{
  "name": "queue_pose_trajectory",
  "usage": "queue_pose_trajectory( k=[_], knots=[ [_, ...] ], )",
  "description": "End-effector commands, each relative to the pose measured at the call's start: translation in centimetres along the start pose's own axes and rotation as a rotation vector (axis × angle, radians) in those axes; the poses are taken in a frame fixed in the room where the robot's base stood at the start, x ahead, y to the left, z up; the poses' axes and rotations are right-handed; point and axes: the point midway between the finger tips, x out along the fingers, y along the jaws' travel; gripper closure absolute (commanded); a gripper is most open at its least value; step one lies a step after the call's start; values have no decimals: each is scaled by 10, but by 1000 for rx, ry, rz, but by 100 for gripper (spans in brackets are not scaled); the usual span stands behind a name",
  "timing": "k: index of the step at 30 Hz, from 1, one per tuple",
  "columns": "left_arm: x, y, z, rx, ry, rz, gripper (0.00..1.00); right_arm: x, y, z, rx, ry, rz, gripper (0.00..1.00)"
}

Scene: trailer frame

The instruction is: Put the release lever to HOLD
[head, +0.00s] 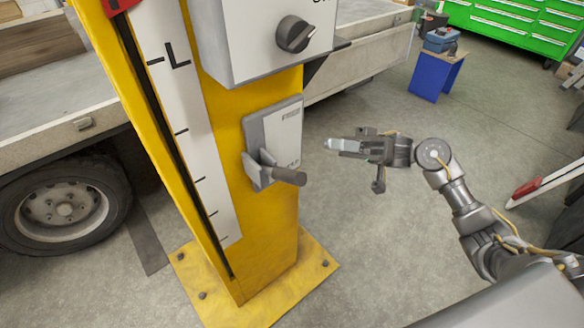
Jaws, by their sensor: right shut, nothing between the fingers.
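The release lever (284,175) sticks out from a grey plate (287,125) on the side of a yellow post. Its dark handle points to the right and slightly down, in the lower part of the plate. The plate carries small lettering above and beside the lever, too small to read for certain. My right gripper (330,143) is shut and empty, to the right of the plate and a little above the lever handle, apart from both in the picture. My left gripper is not in view.
The yellow post (225,180) stands on a bolted base plate. A grey box with a dark rotary knob (295,34) sits above the lever plate. A trailer with a wheel (62,205) is behind.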

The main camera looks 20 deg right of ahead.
Motion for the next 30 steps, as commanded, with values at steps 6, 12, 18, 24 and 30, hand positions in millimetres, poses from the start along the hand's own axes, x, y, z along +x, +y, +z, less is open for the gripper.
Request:
queue_pose_trajectory(
  k=[6,12,18,24,30],
  knots=[
    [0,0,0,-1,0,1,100,0,0,-1,-2,3,3,100],
    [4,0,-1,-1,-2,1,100,15,0,-1,-4,2,0,100],
    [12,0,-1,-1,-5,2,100,54,-1,-2,-6,4,-2,100],
    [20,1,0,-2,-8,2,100,95,0,-2,-5,3,-1,100],
    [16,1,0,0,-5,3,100,92,3,23,0,4,6,100]
  ],
)
